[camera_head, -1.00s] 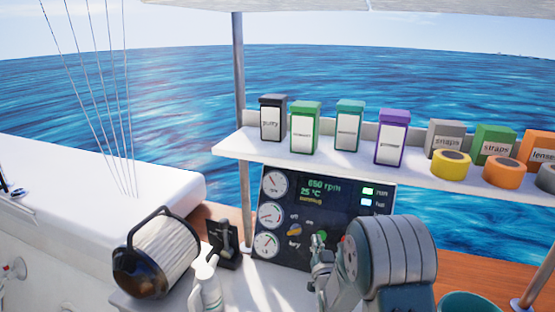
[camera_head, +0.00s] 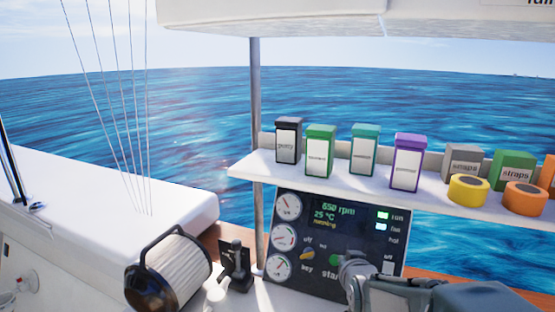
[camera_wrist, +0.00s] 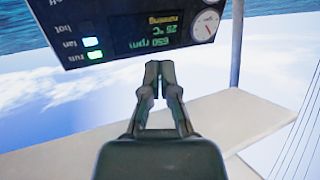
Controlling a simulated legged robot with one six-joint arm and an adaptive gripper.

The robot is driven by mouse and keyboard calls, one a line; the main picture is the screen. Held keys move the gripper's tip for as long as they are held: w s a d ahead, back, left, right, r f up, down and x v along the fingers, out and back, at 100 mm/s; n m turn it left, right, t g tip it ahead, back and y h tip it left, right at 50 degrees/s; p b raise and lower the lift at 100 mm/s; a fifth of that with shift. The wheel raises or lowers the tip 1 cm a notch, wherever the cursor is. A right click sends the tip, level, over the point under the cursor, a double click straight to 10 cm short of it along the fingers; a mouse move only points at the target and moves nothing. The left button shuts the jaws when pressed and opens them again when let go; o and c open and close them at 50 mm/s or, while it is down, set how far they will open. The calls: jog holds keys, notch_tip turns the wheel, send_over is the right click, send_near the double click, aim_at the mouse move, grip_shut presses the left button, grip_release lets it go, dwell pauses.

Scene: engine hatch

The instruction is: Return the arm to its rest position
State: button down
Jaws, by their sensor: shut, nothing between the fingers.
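My gripper (camera_wrist: 158,72) points up the middle of the wrist view, its two fingers together with nothing between them. In the head view my arm is folded low at the right, in front of the lower right part of the engine panel (camera_head: 330,225). The gripper's fingertips cannot be made out clearly there. The panel also shows upside down in the wrist view (camera_wrist: 130,25), beyond the fingertips. It reads 650 rpm, 25 °C and running, with the run and fan lights lit.
A white shelf (camera_head: 300,182) above the panel bears several labelled boxes and tape rolls, including a yellow roll (camera_head: 469,188). A post (camera_head: 257,130) stands at its left. A caged filter cylinder (camera_head: 168,272) and a black lever (camera_head: 236,265) are at lower left.

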jog(key=s+r+n+g, duration=0.1)
jog(key=s+g, duration=0.6)
jog(key=s, duration=2)
jog(key=shift+s+r+g, duration=0.3)
jog(key=shift+s+r, duration=0.1)
jog(key=shift+a, duration=0.1)
